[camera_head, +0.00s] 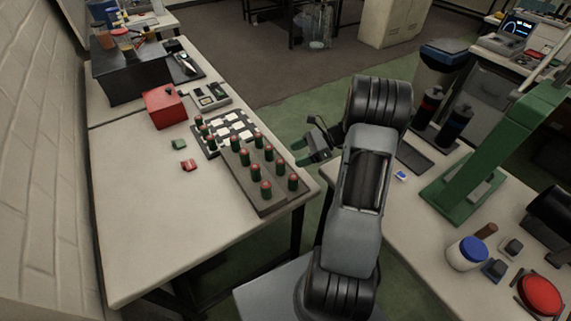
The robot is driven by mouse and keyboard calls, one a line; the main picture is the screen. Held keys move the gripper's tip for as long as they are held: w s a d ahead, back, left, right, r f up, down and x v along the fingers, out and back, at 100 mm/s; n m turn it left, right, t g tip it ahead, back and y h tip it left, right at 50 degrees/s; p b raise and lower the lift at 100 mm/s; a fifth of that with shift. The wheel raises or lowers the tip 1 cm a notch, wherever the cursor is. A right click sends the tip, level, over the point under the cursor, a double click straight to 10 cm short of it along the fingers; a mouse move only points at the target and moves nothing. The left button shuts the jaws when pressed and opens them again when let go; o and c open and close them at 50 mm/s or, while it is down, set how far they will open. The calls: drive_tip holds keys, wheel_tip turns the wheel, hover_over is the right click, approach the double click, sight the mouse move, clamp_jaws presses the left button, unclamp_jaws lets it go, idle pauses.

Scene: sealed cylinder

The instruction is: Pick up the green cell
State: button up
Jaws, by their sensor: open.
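Several green cylinders with red tops (266,188) stand upright in a dark tray (268,209) at the right edge of the left table. A small flat green piece (179,144) lies on the same table, left of the tray; I cannot tell which of these is the green cell. My gripper (304,152) is open beyond the table's right edge, just right of the tray. It seems empty and apart from the cylinders. My arm hides part of the space behind it.
A red box (164,107), a black box (131,77) and a small red piece (188,165) are on the left table (150,235). Its front is clear. A green frame (490,155), a white jar with a blue lid (467,253) and a red button (540,295) crowd the right table.

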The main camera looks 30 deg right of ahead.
sight(280, 160)
drive_tip(key=shift+p+x, duration=0.45)
drive_tip(key=shift+x, duration=3.1)
drive_tip(key=c, duration=1)
